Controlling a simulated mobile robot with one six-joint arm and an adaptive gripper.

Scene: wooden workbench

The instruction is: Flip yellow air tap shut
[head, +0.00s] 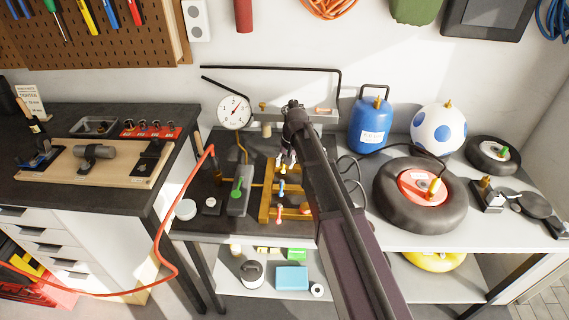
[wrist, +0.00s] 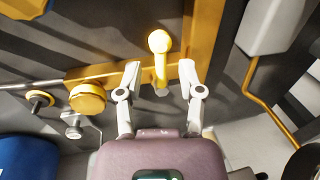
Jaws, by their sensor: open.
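The yellow air tap (wrist: 158,42) shows in the wrist view as a rounded yellow handle with a stem running down from its knob, in front of the brass manifold (wrist: 200,45). My gripper (wrist: 160,72) is open, one pale finger on each side of the stem's lower end. I cannot tell whether either finger touches it. In the head view my gripper (head: 287,158) is over the back of the brass manifold (head: 264,206), and my arm and fingers partly cover the taps there. A blue tap (head: 281,188) and a red tap (head: 279,222) stand nearer the front.
A green tap (head: 237,187) sits on a grey block left of the manifold. A pressure gauge (head: 234,111) stands behind it. A blue tank (head: 371,124), a ball (head: 438,128) and a tyre (head: 389,207) are to the right. A red hose (head: 169,241) hangs at left.

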